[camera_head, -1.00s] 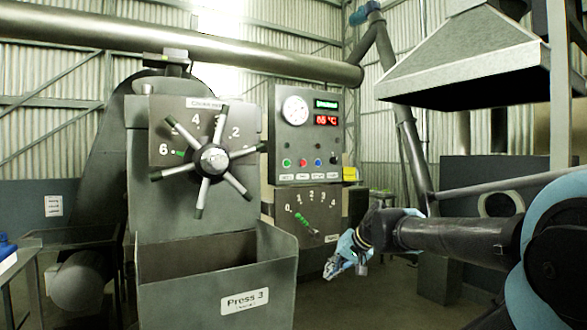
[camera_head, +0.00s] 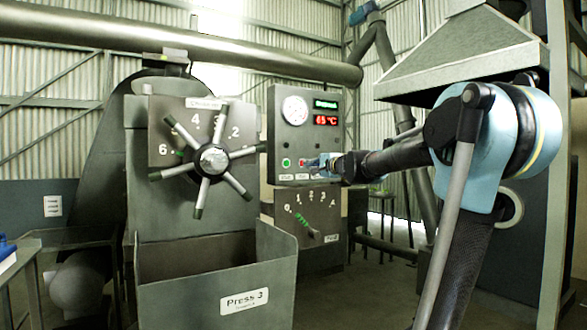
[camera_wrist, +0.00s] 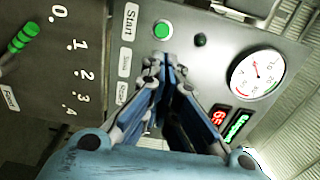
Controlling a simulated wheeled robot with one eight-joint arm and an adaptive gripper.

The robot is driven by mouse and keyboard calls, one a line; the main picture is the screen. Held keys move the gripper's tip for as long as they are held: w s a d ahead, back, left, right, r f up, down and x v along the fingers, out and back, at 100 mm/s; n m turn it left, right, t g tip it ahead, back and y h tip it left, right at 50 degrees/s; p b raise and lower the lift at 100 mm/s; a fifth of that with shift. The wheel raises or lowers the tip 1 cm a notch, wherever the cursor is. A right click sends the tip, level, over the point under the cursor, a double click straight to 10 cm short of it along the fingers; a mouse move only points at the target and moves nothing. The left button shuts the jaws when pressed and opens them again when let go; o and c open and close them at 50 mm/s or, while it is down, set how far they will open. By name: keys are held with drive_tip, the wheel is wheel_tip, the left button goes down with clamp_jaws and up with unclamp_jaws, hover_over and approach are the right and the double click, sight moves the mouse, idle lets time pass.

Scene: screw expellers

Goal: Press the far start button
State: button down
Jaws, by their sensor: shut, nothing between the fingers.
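The green start button (camera_head: 285,162) is at the left end of the button row on the grey control panel (camera_head: 281,120). In the wrist view the green button (camera_wrist: 162,30) is beside the label "Start" (camera_wrist: 129,21), just beyond my fingertips. My gripper (camera_head: 312,163) is in front of the panel, right of the green and red buttons, and covers the buttons farther right. In the wrist view my gripper (camera_wrist: 165,66) has its fingers together, empty, and hides the other buttons. A gap to the green button shows in the picture; its depth is unclear.
The red button (camera_head: 301,162) is close to my fingertips. A round gauge (camera_head: 295,110) and lit displays (camera_head: 326,120) are above. A spoked handwheel (camera_head: 214,159) and the Press 3 bin (camera_head: 190,287) stand at left. A lever with a green grip (camera_head: 302,222) is below.

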sight(289, 162)
drive_tip(key=x, duration=1.3)
drive_tip(key=shift+w+a, duration=0.25)
drive_tip(key=shift+w, duration=0.1)
drive_tip(key=shift+w+a, duration=0.35)
drive_tip(key=shift+w, duration=0.15)
drive_tip(key=shift+w+a+r, duration=0.15)
drive_tip(key=shift+r, duration=0.05)
